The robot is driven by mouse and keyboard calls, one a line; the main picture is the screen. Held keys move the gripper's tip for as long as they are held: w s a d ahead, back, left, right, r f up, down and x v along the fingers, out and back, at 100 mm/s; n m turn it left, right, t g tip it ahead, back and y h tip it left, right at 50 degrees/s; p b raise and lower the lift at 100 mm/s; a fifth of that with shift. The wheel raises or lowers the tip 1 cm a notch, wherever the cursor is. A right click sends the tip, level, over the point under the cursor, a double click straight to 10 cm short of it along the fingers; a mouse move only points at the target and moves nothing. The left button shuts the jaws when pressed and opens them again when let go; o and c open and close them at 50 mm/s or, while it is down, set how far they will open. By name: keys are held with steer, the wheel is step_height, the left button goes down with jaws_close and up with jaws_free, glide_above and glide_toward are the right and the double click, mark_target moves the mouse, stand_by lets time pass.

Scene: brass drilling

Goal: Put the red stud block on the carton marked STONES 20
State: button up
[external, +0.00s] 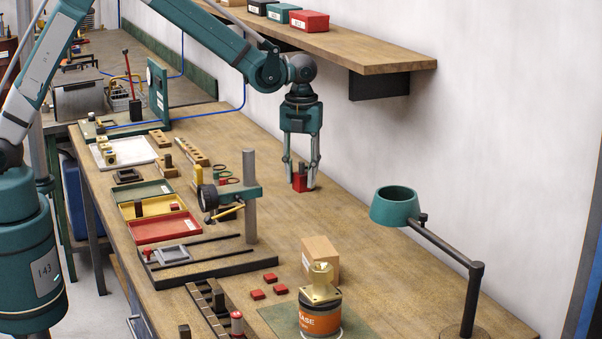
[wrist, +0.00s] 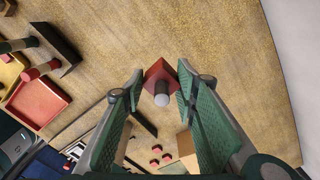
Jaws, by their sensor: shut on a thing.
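The red stud block (external: 300,184) is between the fingertips of my gripper (external: 301,170), over the open middle of the bench towards the wall. In the wrist view the block (wrist: 157,72) shows its red top and a grey stud, with a fingertip on either side. My gripper (wrist: 160,88) is shut on it. I cannot tell whether the block touches the bench. A plain brown carton (external: 321,258) stands on the bench nearer the camera; no marking is readable on it. Part of it shows in the wrist view (wrist: 187,146).
An orange-banded tin (external: 319,319) with a brass part on top stands in front of the carton. Several small red blocks (external: 257,294) lie left of it. A teal lamp (external: 395,205) rises to the right. A post stand (external: 250,210) is left. A shelf (external: 350,47) hangs above.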

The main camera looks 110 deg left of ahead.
steer(key=w+d+r+p, duration=0.1)
steer(key=w+d, duration=0.3)
steer(key=d, duration=0.5)
steer(key=w+d+r+m+p, duration=0.1)
steer(key=w+d+r, duration=0.3)
steer(key=d, duration=0.5)
steer(key=w+d+r+p, duration=0.2)
steer(key=w+d, duration=0.4)
steer(key=d, duration=0.3)
steer(key=shift+w+r, duration=0.15)
steer(key=shift+r, duration=0.6)
glide_above(319, 246)
steer(key=shift+f+p, duration=0.3)
steer(key=shift+f, duration=2.85)
steer(key=shift+f, duration=1.9)
steer(key=shift+f, duration=0.1)
steer(key=o, duration=1.2)
steer(key=shift+o, duration=0.2)
